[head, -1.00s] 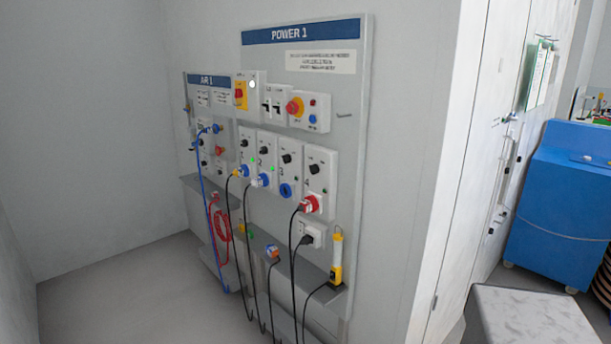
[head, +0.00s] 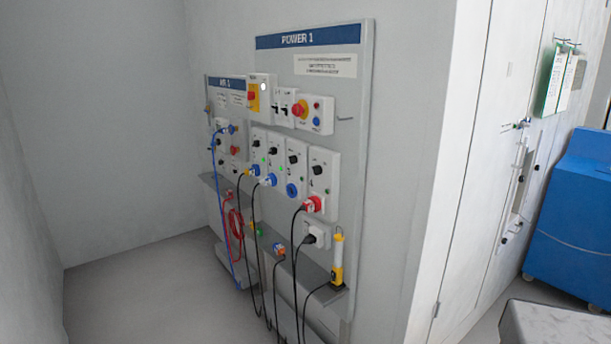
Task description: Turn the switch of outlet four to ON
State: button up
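The POWER 1 panel (head: 345,95) stands against the grey wall in the head view. Outlet four (head: 324,183) is the rightmost of the row of white outlet boxes. Its black rotary switch (head: 317,169) sits at the upper part of the box; the pointer's position is too small to read. A red plug (head: 313,205) with a black cable is at the bottom of this outlet. Green lights show on the outlets to its left, and I see no lit light on outlet four. My gripper is not in view.
A shelf (head: 287,265) with a yellow lamp (head: 337,262) runs below the outlets, with cables hanging over it. The AIR 1 panel (head: 225,84) is to the left. A blue cabinet (head: 575,215) and a grey-topped block (head: 550,323) are at the right. Floor at lower left is clear.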

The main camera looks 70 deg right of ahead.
aim_at(318, 170)
jog(key=z, duration=0.15)
jog(key=i, duration=0.9)
jog(key=u, duration=0.1)
